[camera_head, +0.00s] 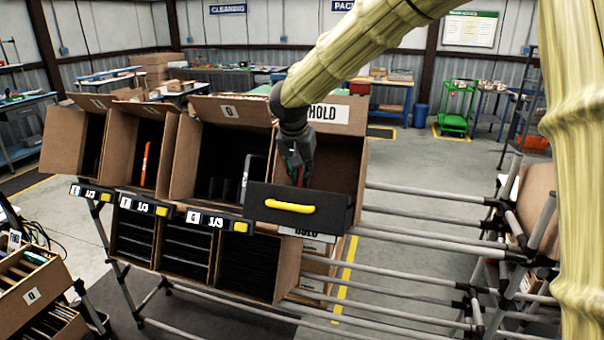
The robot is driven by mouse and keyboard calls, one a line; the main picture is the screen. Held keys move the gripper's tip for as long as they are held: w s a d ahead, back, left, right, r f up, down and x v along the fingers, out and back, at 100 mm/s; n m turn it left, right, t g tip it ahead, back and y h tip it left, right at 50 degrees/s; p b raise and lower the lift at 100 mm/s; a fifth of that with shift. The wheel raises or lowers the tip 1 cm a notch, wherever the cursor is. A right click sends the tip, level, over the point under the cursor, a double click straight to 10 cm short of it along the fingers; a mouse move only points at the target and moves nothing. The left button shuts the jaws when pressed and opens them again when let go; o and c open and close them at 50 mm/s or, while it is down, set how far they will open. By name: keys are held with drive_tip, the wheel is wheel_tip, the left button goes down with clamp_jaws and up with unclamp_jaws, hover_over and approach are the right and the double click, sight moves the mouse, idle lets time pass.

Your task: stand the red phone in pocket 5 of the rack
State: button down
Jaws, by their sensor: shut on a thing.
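My gripper (300,165) reaches down into the carton marked HOLD, just behind a black front panel with a yellow handle. A small red edge, which I take for the red phone (295,161), shows between its fingers. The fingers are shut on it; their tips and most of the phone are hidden. The black panel (260,204) looks like the front of a rack; its pockets and their numbers cannot be seen from here.
Tilted open cartons stand in a row on a pipe frame. An orange-edged slab (145,163) leans in one, a pale-edged slab (246,176) in the G carton (231,112). Lower cartons (250,280) hold dark dividers.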

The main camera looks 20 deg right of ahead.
drive_tip(key=shift+w+d+r+p, duration=0.45)
drive_tip(key=shift+w+r+p, duration=0.25)
drive_tip(key=shift+r+p, duration=0.65)
drive_tip(key=shift+w+d+r+p, duration=0.6)
drive_tip(key=shift+r+p, duration=0.4)
drive_tip(key=shift+r, duration=0.75)
drive_tip(key=shift+w+d+r+p, duration=0.35)
drive_tip(key=shift+w+r+p, duration=0.4)
drive_tip(key=shift+r+p, duration=0.6)
drive_tip(key=shift+r, duration=0.2)
